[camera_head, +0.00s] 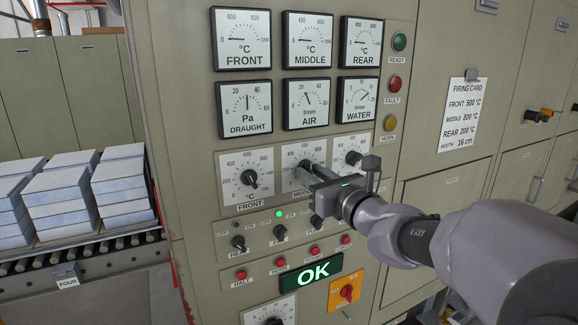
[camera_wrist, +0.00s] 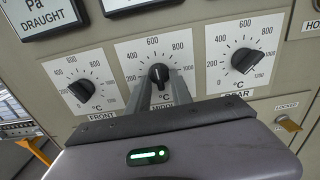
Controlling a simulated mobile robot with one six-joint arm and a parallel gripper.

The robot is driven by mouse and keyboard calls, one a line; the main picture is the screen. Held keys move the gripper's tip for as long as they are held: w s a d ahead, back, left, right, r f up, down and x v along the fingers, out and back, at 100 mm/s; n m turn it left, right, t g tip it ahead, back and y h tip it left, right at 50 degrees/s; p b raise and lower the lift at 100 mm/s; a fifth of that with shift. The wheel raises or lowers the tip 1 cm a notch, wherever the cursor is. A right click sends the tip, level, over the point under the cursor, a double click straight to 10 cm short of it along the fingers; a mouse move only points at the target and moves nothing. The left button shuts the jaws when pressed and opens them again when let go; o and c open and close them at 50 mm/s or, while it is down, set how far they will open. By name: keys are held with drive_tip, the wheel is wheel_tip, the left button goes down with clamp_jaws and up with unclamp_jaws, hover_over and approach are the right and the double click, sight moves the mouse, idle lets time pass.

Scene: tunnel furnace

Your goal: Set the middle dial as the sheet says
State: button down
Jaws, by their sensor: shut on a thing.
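The middle dial (camera_wrist: 134,73) is a white scale plate with a black knob (camera_wrist: 158,75) at its centre. My gripper (camera_wrist: 160,88) reaches the knob from below in the wrist view, and its two fingers are shut on it. The knob's light mark seems to point about upward, near 600; the exact reading is unclear. In the head view my gripper (camera_head: 304,172) covers much of the middle dial (camera_head: 291,152). The sheet, a white firing card (camera_head: 463,115) right of the panel, reads front 500 °C, middle 800 °C, rear 200 °C, mouth 16 cm.
The front dial (camera_head: 234,162) and rear dial (camera_wrist: 264,45) sit close on either side. Gauges, including the middle gauge (camera_head: 307,37), are above. Small switches, red buttons and a lit OK display (camera_head: 314,271) are below. Stacked blocks (camera_head: 122,185) stand on rollers at left.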

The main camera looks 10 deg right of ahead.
drive_tip(key=m+p, duration=0.5)
drive_tip(key=shift+a+r, duration=0.1)
drive_tip(key=shift+r, duration=0.15)
drive_tip(key=m+p, duration=0.3)
drive_tip(key=m, duration=0.1)
drive_tip(key=shift+f+p, duration=0.1)
drive_tip(key=shift+p, duration=0.2)
drive_tip(key=c, duration=1.5)
unclamp_jaws()
drive_tip(key=shift+a+f, duration=0.1)
drive_tip(key=shift+s, duration=0.1)
drive_tip(key=b+v, duration=0.5)
drive_tip(key=v, duration=1.2)
drive_tip(key=shift+s, duration=0.1)
